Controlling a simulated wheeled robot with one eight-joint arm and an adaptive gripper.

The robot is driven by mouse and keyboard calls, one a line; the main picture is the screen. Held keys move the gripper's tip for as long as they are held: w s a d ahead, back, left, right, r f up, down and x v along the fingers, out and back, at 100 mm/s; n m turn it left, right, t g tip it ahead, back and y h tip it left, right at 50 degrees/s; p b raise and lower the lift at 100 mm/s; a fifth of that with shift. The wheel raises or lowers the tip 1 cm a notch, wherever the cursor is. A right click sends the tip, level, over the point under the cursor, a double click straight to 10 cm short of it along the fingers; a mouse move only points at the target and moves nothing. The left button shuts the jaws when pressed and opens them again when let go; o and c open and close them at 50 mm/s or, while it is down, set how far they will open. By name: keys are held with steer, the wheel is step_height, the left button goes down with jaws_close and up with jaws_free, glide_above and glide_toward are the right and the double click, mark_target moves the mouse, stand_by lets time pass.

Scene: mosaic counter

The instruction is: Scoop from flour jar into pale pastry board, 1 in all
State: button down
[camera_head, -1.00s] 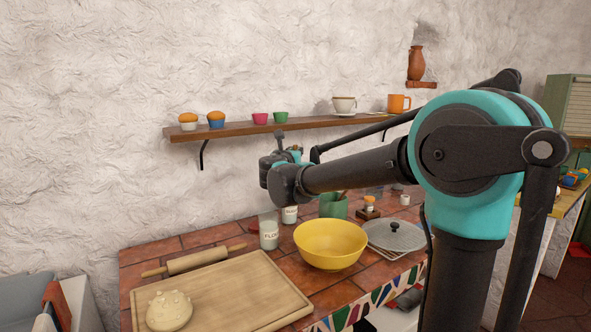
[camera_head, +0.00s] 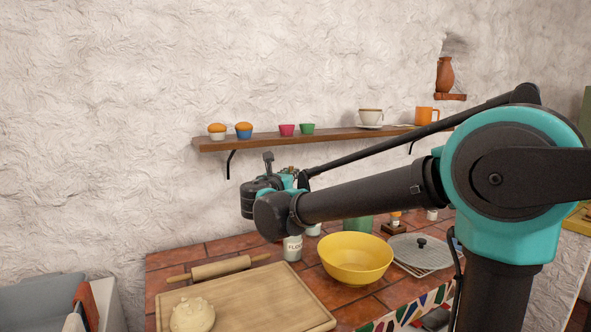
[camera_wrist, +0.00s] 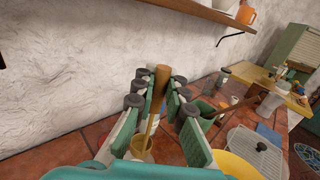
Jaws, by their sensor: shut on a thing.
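My gripper (camera_wrist: 158,95) is shut on a wooden handle (camera_wrist: 160,78), which looks like the scoop's. The handle points down toward a glass rim (camera_wrist: 141,150) at the bottom of the wrist view. I cannot tell whether the scoop's head is inside the jar or holds flour. The pale pastry board (camera_head: 262,290) lies at the front left of the counter, with a dough lump (camera_head: 193,315) on it.
A rolling pin (camera_head: 220,268) lies behind the board. A green pot (camera_head: 357,223) stands behind the bowl. A wall shelf (camera_head: 320,137) with cups runs above.

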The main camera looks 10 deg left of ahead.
steer(key=shift+f, duration=5.3)
steer(key=shift+r, duration=4.85)
steer(key=s+a+f, duration=0.2)
steer(key=s+a, duration=0.2)
steer(key=s, duration=0.5)
steer(key=s+a+f, duration=0.2)
steer(key=s+a, duration=0.3)
steer(key=s, duration=0.4)
steer(key=s+a+f, duration=0.3)
steer(key=s+a, duration=0.2)
steer(key=s, duration=0.4)
steer(key=shift+s+a, duration=0.15)
steer(key=shift+s, duration=0.25)
